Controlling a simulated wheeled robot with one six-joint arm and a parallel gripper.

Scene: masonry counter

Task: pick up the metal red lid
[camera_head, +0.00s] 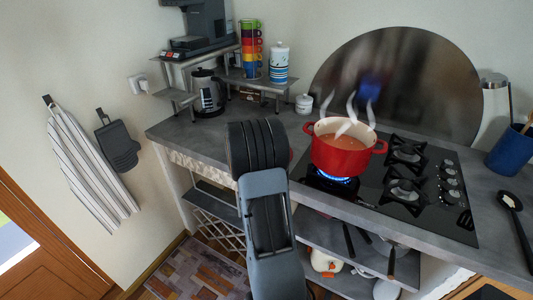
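A red pot (340,156) with two handles stands open on the lit left front burner, with reddish-brown food and steam in it. No whole red lid shows. My arm rises in the middle of the view in front of the counter. My gripper cannot be made out.
The black gas hob (425,188) fills the counter right of the pot, with a blue flame under the pot. A small white jar (304,104), a kettle (207,92) and a blue utensil holder (510,150) stand on the counter. The left counter (190,128) has bare room.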

